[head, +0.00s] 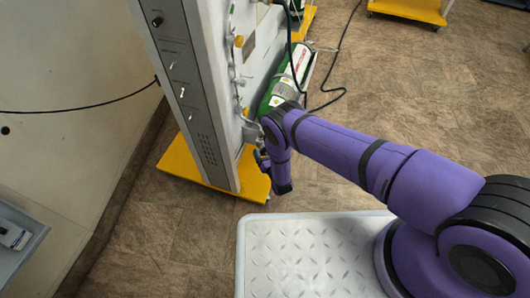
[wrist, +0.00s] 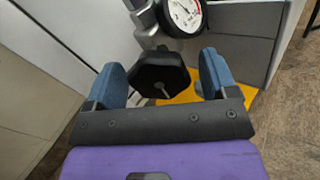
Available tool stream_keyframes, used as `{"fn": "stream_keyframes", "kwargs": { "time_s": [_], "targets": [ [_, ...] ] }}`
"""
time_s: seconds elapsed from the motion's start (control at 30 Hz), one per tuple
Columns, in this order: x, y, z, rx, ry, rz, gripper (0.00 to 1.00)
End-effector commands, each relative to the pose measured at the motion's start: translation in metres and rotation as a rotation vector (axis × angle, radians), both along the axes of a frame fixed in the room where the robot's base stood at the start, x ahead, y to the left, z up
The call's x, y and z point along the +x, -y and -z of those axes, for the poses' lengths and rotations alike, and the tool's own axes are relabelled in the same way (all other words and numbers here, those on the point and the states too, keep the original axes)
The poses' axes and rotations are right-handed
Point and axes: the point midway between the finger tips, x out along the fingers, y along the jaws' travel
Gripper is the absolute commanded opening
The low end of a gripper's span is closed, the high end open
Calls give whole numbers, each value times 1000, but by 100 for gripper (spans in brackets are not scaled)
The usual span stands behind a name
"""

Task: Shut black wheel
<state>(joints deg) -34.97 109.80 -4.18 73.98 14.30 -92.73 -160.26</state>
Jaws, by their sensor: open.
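The black wheel (wrist: 158,75) is in the middle of the wrist view, a dark knob with a pale stem end showing. It sits below a round white pressure gauge (wrist: 185,14) and metal fittings. My gripper (wrist: 163,80) is open, with one blue finger on each side of the wheel in the picture. I cannot tell whether either finger touches it. In the head view my gripper (head: 265,165) points at the side of the trainer panel (head: 192,90). The wheel is hidden there by my arm and the panel.
The panel stands on a yellow base (head: 190,168). A black hose (head: 335,60) hangs near the cylinder. Brown floor (head: 420,95) is open to the right.

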Motion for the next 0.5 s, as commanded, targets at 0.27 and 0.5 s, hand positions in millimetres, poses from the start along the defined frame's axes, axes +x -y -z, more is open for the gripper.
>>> {"fn": "stream_keyframes", "kwargs": {
  "time_s": [0.27,0.5],
  "targets": [
    [1,0,0,0,0,0,74],
    [1,0,0,0,0,0,30]
  ]
}}
